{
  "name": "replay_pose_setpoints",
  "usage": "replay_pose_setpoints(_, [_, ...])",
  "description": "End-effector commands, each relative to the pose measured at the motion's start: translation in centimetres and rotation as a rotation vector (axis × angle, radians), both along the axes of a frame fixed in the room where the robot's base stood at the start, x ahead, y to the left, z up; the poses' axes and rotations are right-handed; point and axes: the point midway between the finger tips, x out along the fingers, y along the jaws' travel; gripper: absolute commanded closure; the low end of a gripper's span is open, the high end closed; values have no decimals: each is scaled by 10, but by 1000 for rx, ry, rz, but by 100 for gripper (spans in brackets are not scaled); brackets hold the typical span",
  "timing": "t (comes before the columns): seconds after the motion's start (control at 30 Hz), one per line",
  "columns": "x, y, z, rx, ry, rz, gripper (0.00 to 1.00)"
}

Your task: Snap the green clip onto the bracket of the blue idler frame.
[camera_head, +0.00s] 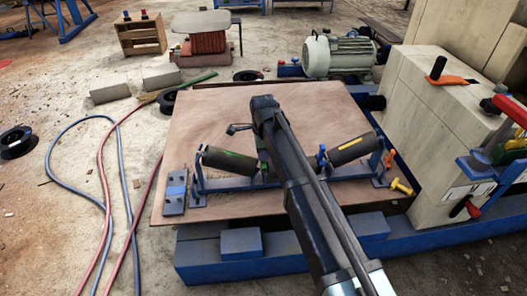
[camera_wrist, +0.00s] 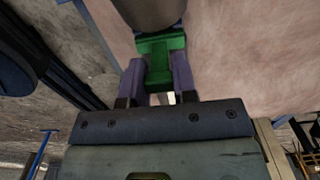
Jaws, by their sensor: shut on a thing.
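In the wrist view, my gripper (camera_wrist: 159,72) is shut on the green clip (camera_wrist: 160,48), which sits between the two fingers. A rounded dark body, seemingly a roller, is just beyond the clip at the top edge. I cannot tell whether the clip touches the bracket.
The board (camera_head: 205,122) has bare room behind the frame. A yellow part (camera_head: 401,187) lies right of the frame. A cream housing (camera_head: 432,130) stands at the right. A motor (camera_head: 340,56) stands behind. Blue and red hoses lie on the floor at left.

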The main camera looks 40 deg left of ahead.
Motion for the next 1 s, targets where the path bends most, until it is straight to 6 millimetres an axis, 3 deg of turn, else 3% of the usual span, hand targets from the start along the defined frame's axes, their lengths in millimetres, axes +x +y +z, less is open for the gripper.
replay_pose_setpoints(0.27, [0, 0, 16, 0, 0, 0, 100])
replay_pose_setpoints(1.0, [0, 0, 15, 0, 0, 0, 100])
